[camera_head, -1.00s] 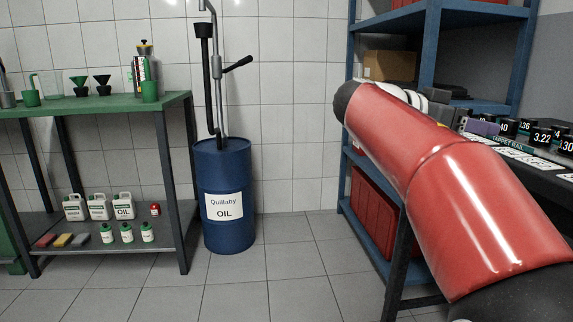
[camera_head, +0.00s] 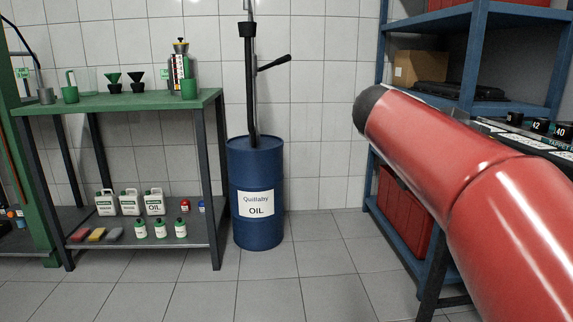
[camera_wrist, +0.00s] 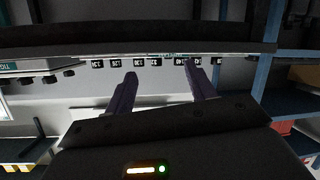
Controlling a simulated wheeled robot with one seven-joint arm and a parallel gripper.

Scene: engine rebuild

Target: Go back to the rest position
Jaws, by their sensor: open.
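My gripper (camera_wrist: 165,88) shows in the wrist view with its two dark purple fingers spread apart. It is open and nothing is between the fingers. In that view a dark bench edge with a row of small black numbered blocks (camera_wrist: 140,62) lies beyond the fingertips. In the head view my red arm reaches across the right side, and my gripper is not visible there.
A blue oil drum (camera_head: 257,225) with a pump stands by the wall. A green-topped bench (camera_head: 135,101) with oil jugs on its lower shelf is at left. Blue shelving (camera_head: 470,50) and a rail of numbered blocks (camera_head: 540,126) are at right. The tiled floor (camera_head: 300,285) is clear.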

